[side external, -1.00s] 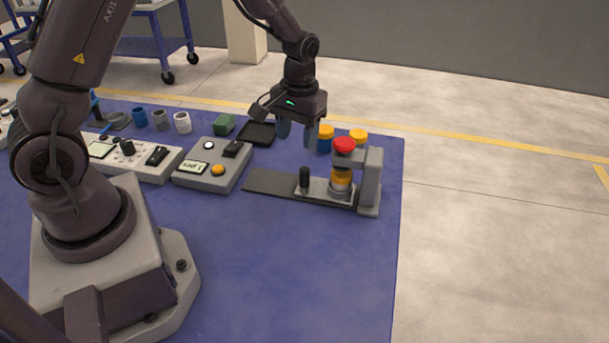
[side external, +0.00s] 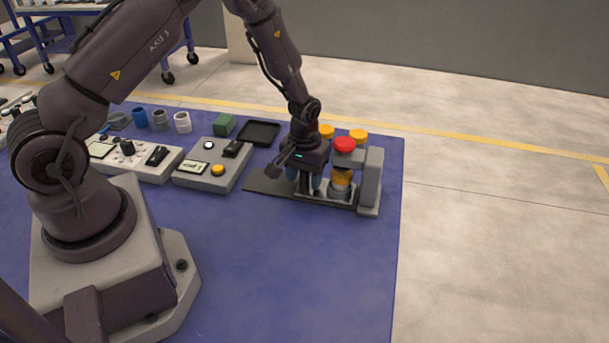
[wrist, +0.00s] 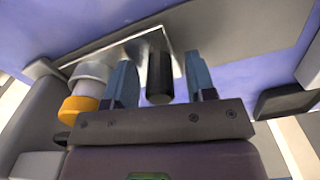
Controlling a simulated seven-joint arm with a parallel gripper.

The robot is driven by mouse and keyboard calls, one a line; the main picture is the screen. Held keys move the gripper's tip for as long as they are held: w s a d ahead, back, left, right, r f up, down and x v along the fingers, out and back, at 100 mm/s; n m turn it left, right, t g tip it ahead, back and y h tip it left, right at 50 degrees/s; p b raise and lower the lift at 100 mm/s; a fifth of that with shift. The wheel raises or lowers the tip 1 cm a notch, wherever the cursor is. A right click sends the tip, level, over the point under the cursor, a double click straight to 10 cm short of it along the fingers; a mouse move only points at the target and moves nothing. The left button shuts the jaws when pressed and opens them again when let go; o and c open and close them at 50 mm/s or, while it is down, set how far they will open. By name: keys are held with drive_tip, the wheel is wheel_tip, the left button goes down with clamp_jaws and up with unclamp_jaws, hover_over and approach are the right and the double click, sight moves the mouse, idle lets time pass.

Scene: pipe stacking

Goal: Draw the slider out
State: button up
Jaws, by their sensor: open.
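The slider is a light metal plate (wrist: 140,50) with an upright black knob (wrist: 160,78). In the side view the plate (side external: 318,193) lies on a dark track (side external: 265,183), inside the grey press frame (side external: 371,180). A grey and orange pipe stack (side external: 341,182) stands on the plate under the red button (side external: 345,144); its orange part (wrist: 80,108) also shows in the wrist view. My gripper (side external: 306,188) is open and low over the plate. In the wrist view its blue fingers (wrist: 162,85) are on either side of the knob, with gaps visible. The knob is hidden in the side view.
A grey control box (side external: 205,181) and a black tray (side external: 259,133) are left of and behind the press. A green block (side external: 223,125) sits behind the box. Orange-topped pieces (side external: 358,136) stand behind the press. The front of the blue mat is clear.

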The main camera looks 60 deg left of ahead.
sight(257, 179)
drive_tip(key=shift+f, duration=0.1)
clamp_jaws()
drive_tip(key=s+a, duration=0.8)
drive_tip(key=shift+s+a, duration=0.1)
drive_tip(key=shift+c, duration=0.3)
unclamp_jaws()
drive_tip(key=shift+s, duration=0.1)
drive_tip(key=shift+o, duration=0.3)
